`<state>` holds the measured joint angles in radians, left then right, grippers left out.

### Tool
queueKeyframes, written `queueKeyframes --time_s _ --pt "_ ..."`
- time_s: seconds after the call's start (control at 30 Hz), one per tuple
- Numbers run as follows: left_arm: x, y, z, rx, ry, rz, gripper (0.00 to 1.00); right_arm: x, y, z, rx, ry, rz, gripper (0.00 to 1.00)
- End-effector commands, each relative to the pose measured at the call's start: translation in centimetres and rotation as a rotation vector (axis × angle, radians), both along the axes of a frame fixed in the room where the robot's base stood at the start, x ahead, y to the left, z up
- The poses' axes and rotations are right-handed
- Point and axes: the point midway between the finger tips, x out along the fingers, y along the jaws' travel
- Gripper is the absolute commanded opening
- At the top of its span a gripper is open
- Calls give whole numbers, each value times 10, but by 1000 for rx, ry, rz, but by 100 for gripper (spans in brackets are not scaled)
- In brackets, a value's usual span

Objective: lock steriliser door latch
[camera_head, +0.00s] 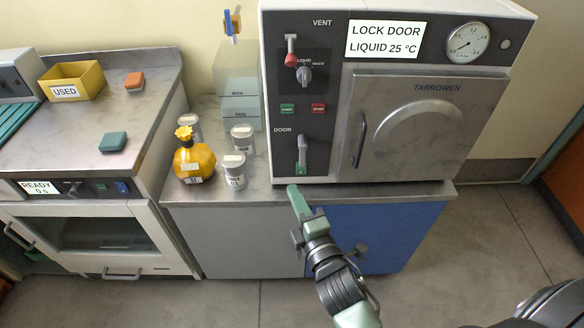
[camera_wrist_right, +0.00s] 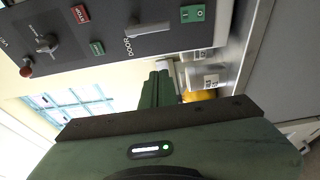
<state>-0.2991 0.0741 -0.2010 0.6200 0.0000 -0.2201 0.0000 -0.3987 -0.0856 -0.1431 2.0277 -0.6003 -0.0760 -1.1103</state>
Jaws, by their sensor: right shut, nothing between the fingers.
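The steriliser (camera_head: 420,120) has its door shut, and its display (camera_head: 385,40) reads "LOCK DOOR LIQUID 25 °C". The door latch (camera_head: 302,150) is a grey lever on the dark panel under the word DOOR, standing vertically with its lower end by a green mark. It also shows in the right wrist view (camera_wrist_right: 148,29), in line with the green mark (camera_wrist_right: 193,13). My right gripper (camera_head: 295,192) is shut and empty, with its fingers below the latch near the counter's front edge, apart from the lever. In the wrist view its green fingers (camera_wrist_right: 158,85) are together. My left gripper is out of view.
A yellow bottle (camera_head: 194,163) and several white jars (camera_head: 234,172) stand on the counter left of the steriliser. The red-knobbed vent lever (camera_head: 291,52) and the green and red buttons (camera_head: 303,108) sit above the latch. Open floor lies in front.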

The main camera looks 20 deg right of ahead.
Motion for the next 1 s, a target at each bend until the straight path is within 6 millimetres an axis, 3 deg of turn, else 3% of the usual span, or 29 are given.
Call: queueKeyframes --time_s 0.17,0.33,0.77,1.0 --pt "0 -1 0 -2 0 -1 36 1 0 -1 2 1 1 0" --pt "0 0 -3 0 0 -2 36 15 1 -1 4 -1 1 0" --pt "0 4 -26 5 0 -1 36 103 6 -3 4 -2 1 0" --pt "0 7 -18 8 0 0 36 91 -26 -1 2 3 1 0"
